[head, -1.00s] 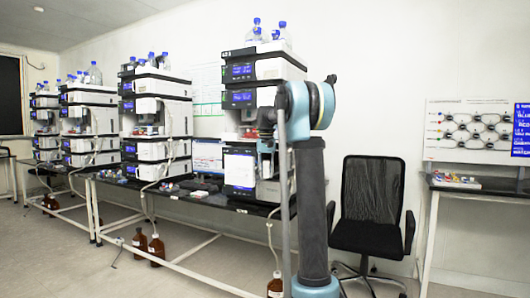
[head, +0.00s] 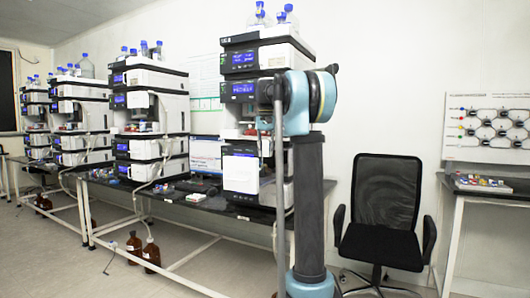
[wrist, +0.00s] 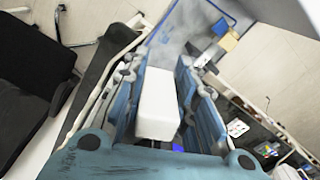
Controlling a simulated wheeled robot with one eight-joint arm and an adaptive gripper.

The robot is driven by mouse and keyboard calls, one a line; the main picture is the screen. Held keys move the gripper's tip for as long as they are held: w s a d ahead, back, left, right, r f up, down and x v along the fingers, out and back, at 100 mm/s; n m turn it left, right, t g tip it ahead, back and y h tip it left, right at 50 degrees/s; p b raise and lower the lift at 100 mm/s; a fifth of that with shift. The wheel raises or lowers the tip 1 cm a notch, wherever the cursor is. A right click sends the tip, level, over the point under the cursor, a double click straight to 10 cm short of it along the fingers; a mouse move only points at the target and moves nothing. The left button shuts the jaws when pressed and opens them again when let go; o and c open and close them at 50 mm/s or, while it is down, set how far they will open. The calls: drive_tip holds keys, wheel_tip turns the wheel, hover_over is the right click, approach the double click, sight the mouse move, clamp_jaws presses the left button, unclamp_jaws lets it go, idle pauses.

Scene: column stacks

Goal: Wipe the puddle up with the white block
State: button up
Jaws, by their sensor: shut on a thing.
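The white block (wrist: 157,105) is between the blue fingers of my gripper (wrist: 160,78) in the wrist view, and the gripper is shut on it. In the wrist view the block hangs clear of the bench, with parts of my own body and the floor behind it. My arm stands in front of the nearest stack in the head view and hides part of it; the gripper cannot be made out there. I cannot see the puddle in either view.
Several instrument stacks, the nearest one (head: 240,175) topped with bottles, stand along a black-topped bench (head: 185,203). Brown bottles (head: 151,253) stand on the floor below. A black office chair (head: 385,215) is right of my arm. A side table (head: 500,192) stands at the far right.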

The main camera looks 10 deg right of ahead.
approach(266, 182)
drive_tip(key=shift+w+d+f, duration=0.1)
drive_tip(key=shift+w+f, duration=0.1)
drive_tip(key=shift+f, duration=1.2)
drive_tip(key=shift+w+f, duration=0.2)
drive_tip(key=shift+f, duration=1.15)
drive_tip(key=shift+f, duration=0.55)
drive_tip(key=shift+s+a+r, duration=0.1)
drive_tip(key=shift+s+a, duration=0.6)
drive_tip(key=shift+s, duration=0.25)
drive_tip(key=shift+s+a, duration=0.6)
drive_tip(key=shift+s, duration=0.25)
drive_tip(key=shift+w+d, duration=0.65)
drive_tip(key=shift+w, duration=0.25)
drive_tip(key=shift+w+d, duration=0.65)
drive_tip(key=shift+w, duration=0.25)
drive_tip(key=shift+s+a, duration=0.65)
drive_tip(key=shift+s, duration=0.25)
drive_tip(key=shift+s+a, duration=0.65)
drive_tip(key=shift+s, duration=0.25)
drive_tip(key=shift+w+d, duration=0.6)
drive_tip(key=shift+w, duration=0.25)
drive_tip(key=shift+w+d, duration=0.6)
drive_tip(key=shift+w, duration=0.25)
